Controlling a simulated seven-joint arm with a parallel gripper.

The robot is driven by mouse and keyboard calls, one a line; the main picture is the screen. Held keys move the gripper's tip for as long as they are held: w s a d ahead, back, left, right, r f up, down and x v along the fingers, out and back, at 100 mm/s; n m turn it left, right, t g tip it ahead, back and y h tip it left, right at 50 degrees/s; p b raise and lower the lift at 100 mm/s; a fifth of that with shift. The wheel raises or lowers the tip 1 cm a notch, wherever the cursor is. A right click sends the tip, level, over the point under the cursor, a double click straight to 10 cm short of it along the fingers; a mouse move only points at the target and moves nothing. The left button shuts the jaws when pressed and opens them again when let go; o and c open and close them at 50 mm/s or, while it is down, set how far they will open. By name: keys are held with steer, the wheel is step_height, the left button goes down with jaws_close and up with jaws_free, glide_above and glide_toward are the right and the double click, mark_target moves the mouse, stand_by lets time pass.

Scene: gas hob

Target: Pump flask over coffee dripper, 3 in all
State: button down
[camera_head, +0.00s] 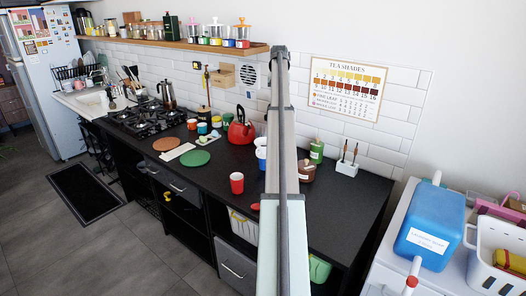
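I cannot pick out a pump flask or a coffee dripper for certain. A white and blue vessel (261,152) stands on the black counter, partly hidden behind my arm, and I cannot tell what it is. A brown pot (307,173) stands just right of my arm. A red kettle (241,131) stands left of the arm near the wall. A red cup (237,183) stands near the counter's front edge. My arm rises through the middle of the view and hides part of the counter. My gripper is not visible.
The gas hob (147,119) with a moka pot (166,92) is at the left. Green (195,158) and brown (167,144) round mats lie before it. A green bottle (317,151) and white holder (346,167) stand at the right. The counter's right end (350,205) is clear.

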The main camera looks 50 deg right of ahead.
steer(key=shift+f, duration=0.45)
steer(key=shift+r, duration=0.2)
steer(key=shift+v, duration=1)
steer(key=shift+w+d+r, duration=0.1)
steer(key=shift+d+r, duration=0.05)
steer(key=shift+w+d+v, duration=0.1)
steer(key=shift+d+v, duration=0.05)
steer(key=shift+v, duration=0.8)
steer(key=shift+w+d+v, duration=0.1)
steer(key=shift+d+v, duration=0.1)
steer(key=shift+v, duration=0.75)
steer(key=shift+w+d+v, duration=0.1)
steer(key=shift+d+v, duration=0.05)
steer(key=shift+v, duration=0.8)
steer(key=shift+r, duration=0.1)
